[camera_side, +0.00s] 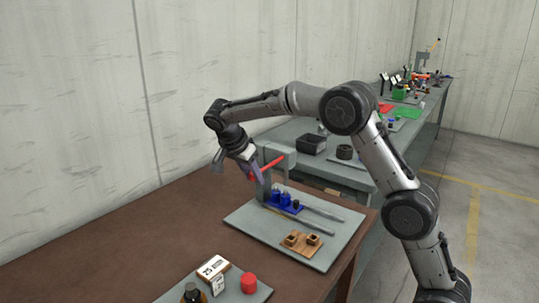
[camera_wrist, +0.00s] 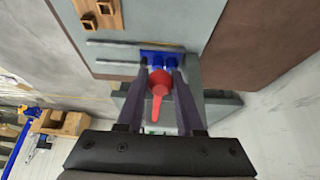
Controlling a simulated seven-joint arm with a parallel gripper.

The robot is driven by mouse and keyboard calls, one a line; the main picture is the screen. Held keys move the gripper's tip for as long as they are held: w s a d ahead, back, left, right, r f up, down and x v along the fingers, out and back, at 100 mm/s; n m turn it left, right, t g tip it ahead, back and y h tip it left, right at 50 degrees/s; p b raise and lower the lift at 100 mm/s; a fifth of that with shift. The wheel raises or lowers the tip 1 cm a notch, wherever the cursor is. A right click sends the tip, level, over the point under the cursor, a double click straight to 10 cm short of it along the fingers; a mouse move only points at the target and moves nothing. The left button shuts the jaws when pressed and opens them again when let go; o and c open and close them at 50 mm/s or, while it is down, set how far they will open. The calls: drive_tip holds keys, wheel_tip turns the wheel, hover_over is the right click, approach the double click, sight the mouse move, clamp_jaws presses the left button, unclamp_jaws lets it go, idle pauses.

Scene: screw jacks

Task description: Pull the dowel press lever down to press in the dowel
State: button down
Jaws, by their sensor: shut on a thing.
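The dowel press stands on a grey board (camera_side: 250,228); its grey upright frame (camera_side: 265,187) rises behind a blue base (camera_side: 284,203). The red lever (camera_side: 270,166) slants up to the right at the top of the press. My gripper (camera_side: 252,174) is at the lever's lower left end. In the wrist view the red lever (camera_wrist: 157,95), with a round end, lies between the two dark fingers of my gripper (camera_wrist: 161,72), which is shut on it. The blue base (camera_wrist: 160,57) shows beyond the fingertips. I cannot make out the dowel.
Wooden blocks with square holes (camera_side: 302,242) and grey rails (camera_side: 323,214) sit on the same board. A white box (camera_side: 212,268) and a red cylinder (camera_side: 249,283) stand at the front. A grey bench (camera_side: 345,175) with a black bin (camera_side: 312,144) is behind.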

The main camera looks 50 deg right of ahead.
drive_tip(key=shift+r, duration=0.1)
drive_tip(key=shift+d+r, duration=0.1)
drive_tip(key=shift+r, duration=1.15)
drive_tip(key=shift+d+r, duration=0.2)
drive_tip(key=shift+r, duration=0.4)
drive_tip(key=shift+d+r, duration=0.15)
drive_tip(key=shift+r, duration=0.45)
drive_tip(key=c, duration=0.7)
unclamp_jaws()
drive_tip(key=shift+c, duration=0.2)
